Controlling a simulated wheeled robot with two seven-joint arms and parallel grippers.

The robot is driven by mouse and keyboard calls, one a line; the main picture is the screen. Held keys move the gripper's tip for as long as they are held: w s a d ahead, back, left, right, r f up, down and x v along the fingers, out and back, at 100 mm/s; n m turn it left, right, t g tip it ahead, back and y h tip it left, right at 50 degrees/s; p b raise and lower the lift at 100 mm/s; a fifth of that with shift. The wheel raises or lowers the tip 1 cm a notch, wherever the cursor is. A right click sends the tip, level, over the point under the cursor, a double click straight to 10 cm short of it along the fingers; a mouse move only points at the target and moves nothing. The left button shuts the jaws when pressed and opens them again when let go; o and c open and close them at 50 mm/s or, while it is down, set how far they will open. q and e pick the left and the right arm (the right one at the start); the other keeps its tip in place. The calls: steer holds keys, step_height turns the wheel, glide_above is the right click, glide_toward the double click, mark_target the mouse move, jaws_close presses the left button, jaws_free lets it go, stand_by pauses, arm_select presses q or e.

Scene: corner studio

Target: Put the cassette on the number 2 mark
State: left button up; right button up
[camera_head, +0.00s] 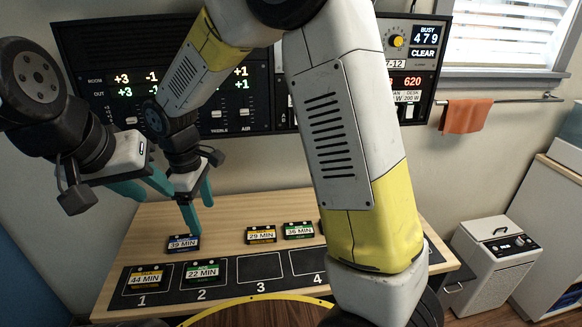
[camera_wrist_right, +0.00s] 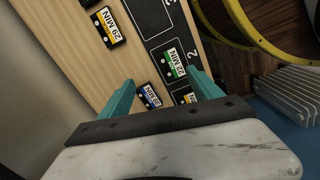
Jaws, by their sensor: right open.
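The board has numbered squares. The number 2 mark (camera_head: 203,294) has a green-edged "22 MIN" cassette (camera_head: 202,271) on it, and the yellow "44 MIN" cassette (camera_head: 146,278) lies on mark 1. A blue "39 MIN" cassette (camera_head: 184,243) lies on the wood behind the board. My right gripper (camera_head: 199,217) is open and empty above the blue cassette, one finger overlapping it in the head view. In the right wrist view the fingers (camera_wrist_right: 160,82) are apart, with the blue cassette (camera_wrist_right: 149,97) between them. My left gripper (camera_head: 157,196) is open and empty, left of the right one.
The yellow "29 MIN" cassette (camera_head: 261,235) and green "36 MIN" cassette (camera_head: 299,230) lie further right on the wood. Squares 3 (camera_head: 259,267) and 4 (camera_head: 311,260) look empty. My right forearm hides the table's right part. A mixer panel (camera_head: 215,120) stands behind the table.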

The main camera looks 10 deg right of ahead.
steer(key=s+d+r+m+t+y, duration=0.25)
steer(key=d+r+m, duration=0.45)
steer(key=d+r, duration=0.6)
steer(key=s+d+r+m+t, duration=0.2)
steer(key=s+d+m+t, duration=0.1)
steer(key=s+d+m, duration=0.4)
steer(key=s+d, duration=0.2)
steer(key=d, duration=0.1)
steer(key=shift+s+d+r, duration=0.3)
steer(key=shift+r, duration=0.05)
